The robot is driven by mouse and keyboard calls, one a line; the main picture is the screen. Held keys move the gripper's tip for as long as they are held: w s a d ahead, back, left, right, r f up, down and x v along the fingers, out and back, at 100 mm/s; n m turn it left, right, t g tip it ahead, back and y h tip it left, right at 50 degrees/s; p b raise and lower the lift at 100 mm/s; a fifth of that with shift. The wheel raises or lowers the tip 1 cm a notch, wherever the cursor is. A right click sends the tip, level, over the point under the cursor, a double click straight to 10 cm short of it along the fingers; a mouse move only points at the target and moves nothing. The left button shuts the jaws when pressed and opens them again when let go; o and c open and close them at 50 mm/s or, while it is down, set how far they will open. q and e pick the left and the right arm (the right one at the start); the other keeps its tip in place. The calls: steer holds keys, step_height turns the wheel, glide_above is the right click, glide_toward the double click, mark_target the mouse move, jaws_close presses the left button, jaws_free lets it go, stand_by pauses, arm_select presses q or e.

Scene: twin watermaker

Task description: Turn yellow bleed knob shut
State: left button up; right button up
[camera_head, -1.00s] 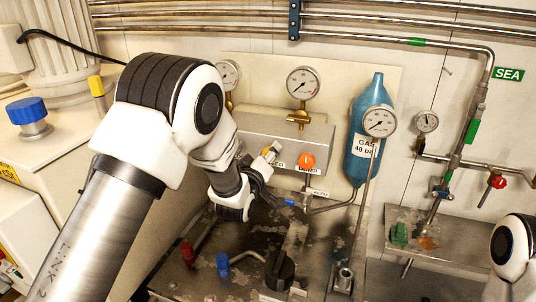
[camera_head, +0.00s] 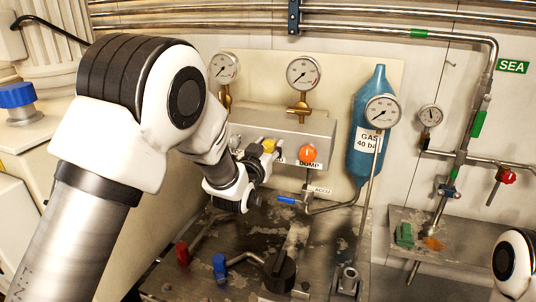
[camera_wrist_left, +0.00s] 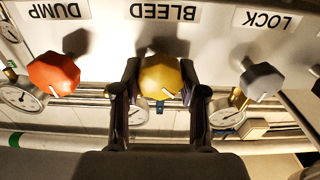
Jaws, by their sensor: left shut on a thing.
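The yellow bleed knob (camera_wrist_left: 160,74) sits under the upside-down BLEED label in the left wrist view, with its white mark pointing to the lower right. My left gripper (camera_wrist_left: 159,84) is shut on it, one finger on each side. In the head view the yellow knob (camera_head: 268,146) shows as a small patch on the front of the grey valve block (camera_head: 310,128). My left gripper (camera_head: 258,153) reaches it from the left and hides part of it. My right gripper is out of view.
The orange dump knob (camera_wrist_left: 54,74) and the grey lock knob (camera_wrist_left: 262,82) flank the yellow knob. A blue gas bottle (camera_head: 368,110) stands right of the block. A blue-handled valve (camera_head: 288,200) and a black knob (camera_head: 280,268) lie below.

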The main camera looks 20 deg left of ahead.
arm_select(q)
steer(key=m+b, duration=0.1)
steer(key=m, duration=0.1)
steer(key=m+b, duration=0.2)
steer(key=m, duration=0.1)
steer(key=shift+d+f, duration=0.1)
steer(key=shift+f, duration=0.3)
steer(key=shift+r+m+b, duration=0.1)
steer(key=shift+m+b, duration=0.8)
steer(key=shift+m, duration=1)
steer(key=o, duration=1.1)
steer(key=shift+o, duration=0.2)
steer(key=shift+w, duration=0.15)
